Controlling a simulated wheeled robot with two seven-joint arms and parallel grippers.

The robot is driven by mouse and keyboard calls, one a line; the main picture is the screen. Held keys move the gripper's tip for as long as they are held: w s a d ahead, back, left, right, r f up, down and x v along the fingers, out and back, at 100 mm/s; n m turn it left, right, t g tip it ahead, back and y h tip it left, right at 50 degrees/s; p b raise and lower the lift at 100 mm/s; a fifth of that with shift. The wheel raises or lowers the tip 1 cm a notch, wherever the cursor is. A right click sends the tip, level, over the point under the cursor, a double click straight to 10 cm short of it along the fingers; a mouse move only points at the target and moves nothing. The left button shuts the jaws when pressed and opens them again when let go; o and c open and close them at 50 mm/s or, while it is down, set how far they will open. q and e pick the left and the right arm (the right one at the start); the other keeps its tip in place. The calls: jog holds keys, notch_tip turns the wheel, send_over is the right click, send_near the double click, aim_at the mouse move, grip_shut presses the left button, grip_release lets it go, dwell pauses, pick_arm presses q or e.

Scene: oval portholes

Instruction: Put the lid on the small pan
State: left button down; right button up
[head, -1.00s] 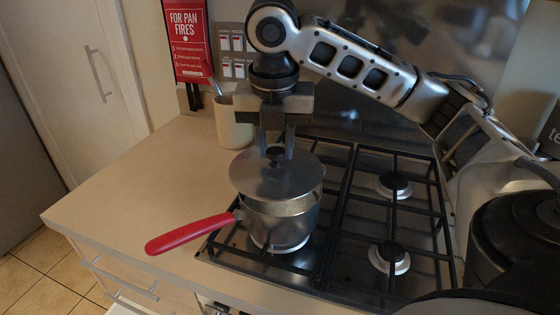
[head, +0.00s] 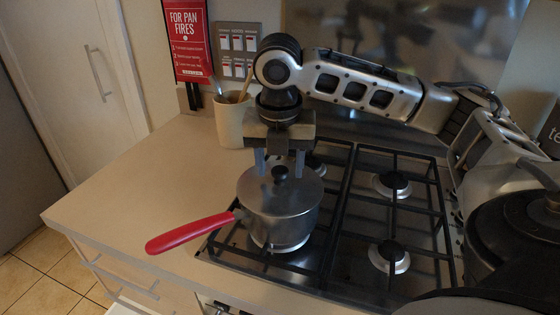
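The small pan (head: 280,228) is steel with a red handle (head: 190,233) pointing left. It stands on the left front part of the gas hob. The round steel lid (head: 262,193) with a black knob (head: 280,173) lies over the pan's top and looks level, covering the opening. My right gripper (head: 280,166) is just above and behind the lid, pointing down. Its fingers are spread apart on either side of the knob, with gaps between, so it looks open. My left gripper is not in view.
The black hob grates (head: 396,215) with free burners lie to the right of the pan. A cream utensil pot (head: 232,121) stands behind left, near the wall. The worktop (head: 135,195) left of the hob is clear. A red pan-fire sign (head: 187,40) hangs behind.

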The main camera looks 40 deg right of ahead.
aim_at(280, 189)
jog(key=shift+r, duration=0.15)
notch_tip(280, 189, up, 12)
jog(key=s+a, duration=0.1)
jog(key=shift+a, duration=0.15)
dwell(0.5)
jog(key=shift+s, duration=0.2)
dwell(0.4)
